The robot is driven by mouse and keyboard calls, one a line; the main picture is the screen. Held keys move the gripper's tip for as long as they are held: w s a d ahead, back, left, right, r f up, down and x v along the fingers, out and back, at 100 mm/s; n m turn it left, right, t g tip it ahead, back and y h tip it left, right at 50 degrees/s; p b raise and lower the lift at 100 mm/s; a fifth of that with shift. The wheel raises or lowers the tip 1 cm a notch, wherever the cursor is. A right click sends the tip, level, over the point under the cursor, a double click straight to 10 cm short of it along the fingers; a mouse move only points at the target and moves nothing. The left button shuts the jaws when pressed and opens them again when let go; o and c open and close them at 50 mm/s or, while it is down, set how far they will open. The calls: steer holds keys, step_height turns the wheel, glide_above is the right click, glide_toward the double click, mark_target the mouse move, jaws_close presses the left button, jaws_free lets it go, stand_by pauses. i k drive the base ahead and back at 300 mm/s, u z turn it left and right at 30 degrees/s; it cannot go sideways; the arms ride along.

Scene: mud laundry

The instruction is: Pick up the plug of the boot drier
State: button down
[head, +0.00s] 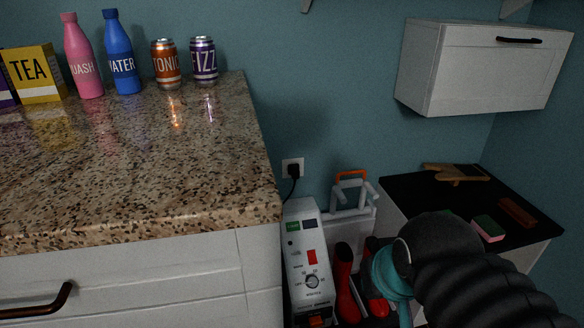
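A white unit with a dial and a red switch (311,257) stands under the socket. Beside it is a pale tubular frame with an orange handle (352,174), with red boots (346,280) in front. I cannot tell which of these is the boot drier. My dark ribbed arm with a teal part covers the lower right. My gripper's fingers do not show.
The speckled stone counter (140,150) fills the left, with bottles, cans and a tea box at its back. A white wall cabinet (475,70) hangs at upper right. Below it, the black top (420,195) holds a sponge (488,228) and other small items.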

mark_target(293, 170)
steer(key=k, duration=0.5)
steer(key=z, duration=1.5)
steer(key=i, duration=1.4)
steer(key=u, duration=2.35)
